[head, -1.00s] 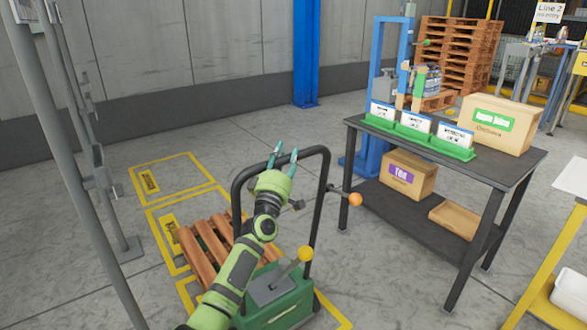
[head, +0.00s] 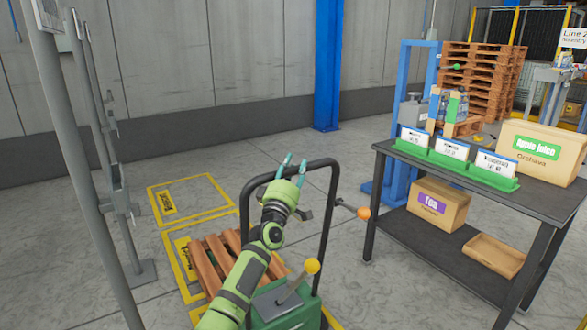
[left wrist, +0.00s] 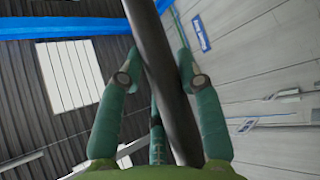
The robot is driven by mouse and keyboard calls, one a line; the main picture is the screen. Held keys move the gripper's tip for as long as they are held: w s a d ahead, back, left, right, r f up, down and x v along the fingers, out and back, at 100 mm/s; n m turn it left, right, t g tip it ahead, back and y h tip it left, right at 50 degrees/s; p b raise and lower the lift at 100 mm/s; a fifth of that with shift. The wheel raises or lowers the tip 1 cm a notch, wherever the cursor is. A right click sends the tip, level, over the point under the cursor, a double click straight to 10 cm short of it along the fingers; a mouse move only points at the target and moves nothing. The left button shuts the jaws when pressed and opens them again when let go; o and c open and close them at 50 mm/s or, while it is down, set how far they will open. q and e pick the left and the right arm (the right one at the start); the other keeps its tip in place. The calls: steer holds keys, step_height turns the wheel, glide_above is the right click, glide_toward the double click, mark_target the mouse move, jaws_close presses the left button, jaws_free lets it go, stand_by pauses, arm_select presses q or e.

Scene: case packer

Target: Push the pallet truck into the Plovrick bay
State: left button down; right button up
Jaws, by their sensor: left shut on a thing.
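The pallet truck has a green body (head: 283,312) and a tall black loop handle (head: 333,190), seen in the head view at lower middle. A wooden pallet (head: 205,272) lies over its front, partly hidden by my arm. Yellow-outlined floor bays lie ahead: a far, empty one (head: 203,212) and a nearer one (head: 170,240) around the pallet. Their labels are too small to read surely, so I cannot tell which is Plovrick. My left gripper (head: 287,167) is shut on the handle's top bar; in the left wrist view the dark bar (left wrist: 160,60) runs between its fingers. My right gripper is out of view.
A dark table (head: 400,152) with green sign holders and cartons stands to the right of the truck. A grey post (head: 75,170) stands at the left. A blue column (head: 328,65) and grey wall are behind. The floor beyond the far bay is clear.

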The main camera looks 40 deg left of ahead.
arm_select(q)
steer(key=c, duration=0.8)
jaws_free()
steer(key=shift+a+f, duration=0.15)
steer(key=shift+f, duration=0.35)
steer(key=shift+s+d+f, duration=0.15)
steer(key=shift+d, duration=0.05)
steer(key=v, duration=1.1)
steer(key=shift+s+r, duration=0.3)
steer(key=shift+s, duration=0.1)
